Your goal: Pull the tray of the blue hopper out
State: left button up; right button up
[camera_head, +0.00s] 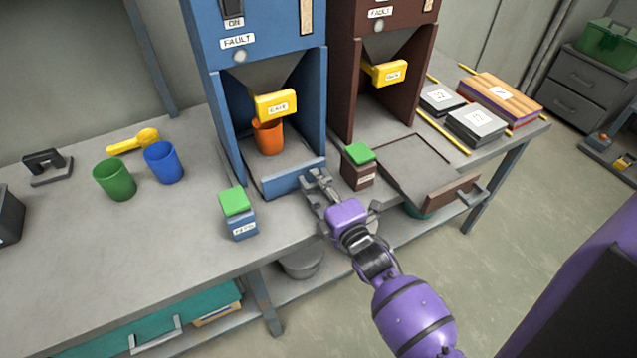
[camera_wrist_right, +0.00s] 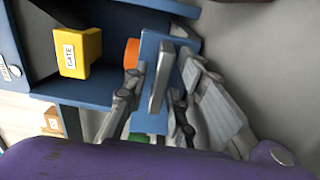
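The blue hopper (camera_head: 265,25) stands on the bench with a yellow gate block (camera_head: 276,105). Its tray (camera_head: 293,181) has a blue front at the bottom opening, and an orange cup (camera_head: 268,137) stands inside. My right gripper (camera_head: 320,182) is at the right end of the tray front. In the wrist view, the tray's grey handle bar (camera_wrist_right: 160,78) lies between the spread fingers of my right gripper (camera_wrist_right: 163,85), with gaps visible. The yellow gate block (camera_wrist_right: 78,53) and part of the orange cup (camera_wrist_right: 132,53) also show there. My left gripper is out of view.
A blue button box (camera_head: 240,222) stands left of the tray front, and a brown one (camera_head: 358,170) close right of my gripper. The brown hopper (camera_head: 385,70) has its tray (camera_head: 452,198) extended. Green (camera_head: 114,180) and blue (camera_head: 163,162) cups stand left.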

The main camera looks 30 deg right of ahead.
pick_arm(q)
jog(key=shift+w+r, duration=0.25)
pick_arm(e)
grip_shut()
jog(key=shift+s, duration=0.1)
pick_arm(q)
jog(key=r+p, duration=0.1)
jog(key=p, duration=0.1)
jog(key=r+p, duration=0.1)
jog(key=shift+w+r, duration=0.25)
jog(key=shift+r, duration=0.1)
pick_arm(e)
jog(key=s, duration=2.2)
jog(key=shift+d, duration=0.35)
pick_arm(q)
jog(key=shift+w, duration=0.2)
pick_arm(e)
grip_release()
jog(key=shift+s, duration=0.1)
jog(key=o, duration=0.3)
jog(key=shift+s, duration=0.2)
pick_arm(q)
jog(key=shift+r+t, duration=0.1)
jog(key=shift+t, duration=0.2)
